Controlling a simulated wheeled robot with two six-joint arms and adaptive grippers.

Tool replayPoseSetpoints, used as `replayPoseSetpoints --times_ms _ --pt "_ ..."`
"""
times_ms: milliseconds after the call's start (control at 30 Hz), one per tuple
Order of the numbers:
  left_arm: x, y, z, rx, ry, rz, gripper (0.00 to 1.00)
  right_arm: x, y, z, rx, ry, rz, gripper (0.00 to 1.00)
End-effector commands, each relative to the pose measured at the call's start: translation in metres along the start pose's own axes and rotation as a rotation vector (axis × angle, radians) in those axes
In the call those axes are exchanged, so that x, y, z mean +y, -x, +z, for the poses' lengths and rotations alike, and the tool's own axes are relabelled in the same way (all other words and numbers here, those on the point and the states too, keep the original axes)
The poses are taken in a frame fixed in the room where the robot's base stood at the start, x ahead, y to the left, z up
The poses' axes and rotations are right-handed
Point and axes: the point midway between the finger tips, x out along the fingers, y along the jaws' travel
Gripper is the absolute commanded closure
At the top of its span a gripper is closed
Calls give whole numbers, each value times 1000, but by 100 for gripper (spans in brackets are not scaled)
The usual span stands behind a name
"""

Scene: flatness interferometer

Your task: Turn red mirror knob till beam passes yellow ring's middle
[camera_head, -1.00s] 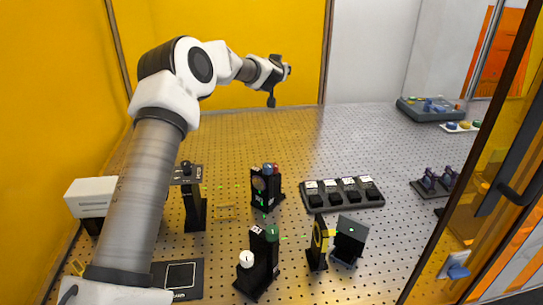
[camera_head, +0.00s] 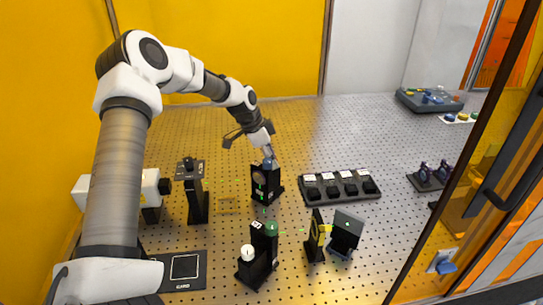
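A black mirror mount (camera_head: 266,188) stands mid-table with a round mirror on its face and green beam light on it. My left gripper (camera_head: 268,157) points down at the top of this mount, where the knobs sit. A bluish knob shows at its fingertips; the red knob is hidden there. I cannot tell whether the fingers are closed on a knob. The yellow ring (camera_head: 318,229) stands on a black post at front right, seen nearly edge-on. Green beam marks run toward it, but where the beam meets the ring is too small to tell. My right gripper is out of view.
A second mount (camera_head: 264,245) with green and white knobs stands in front. A dark screen (camera_head: 347,230) is right of the ring. A black switch box (camera_head: 340,187) lies behind. A post (camera_head: 195,195) stands at left.

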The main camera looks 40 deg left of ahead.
Motion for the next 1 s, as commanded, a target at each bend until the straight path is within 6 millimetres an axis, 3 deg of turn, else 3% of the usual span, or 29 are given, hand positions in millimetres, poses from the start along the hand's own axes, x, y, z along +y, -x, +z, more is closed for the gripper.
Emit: replayPoseSetpoints --times_ms 233,333,367,633,867,900,1000 --pt "0 -3 0 1 0 -1 61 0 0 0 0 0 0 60" --pt "0 -2 0 1 0 -1 97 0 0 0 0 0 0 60" --pt "0 -2 0 1 0 -1 100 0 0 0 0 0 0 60" --pt "-1 -6 1 2 -48 18 100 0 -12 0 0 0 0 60" --pt "-1 -2 0 1 -54 21 100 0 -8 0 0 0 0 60" --pt "-1 -2 0 1 -54 21 61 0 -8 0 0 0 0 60" --pt "-1 -2 0 1 -53 21 61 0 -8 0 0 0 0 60"
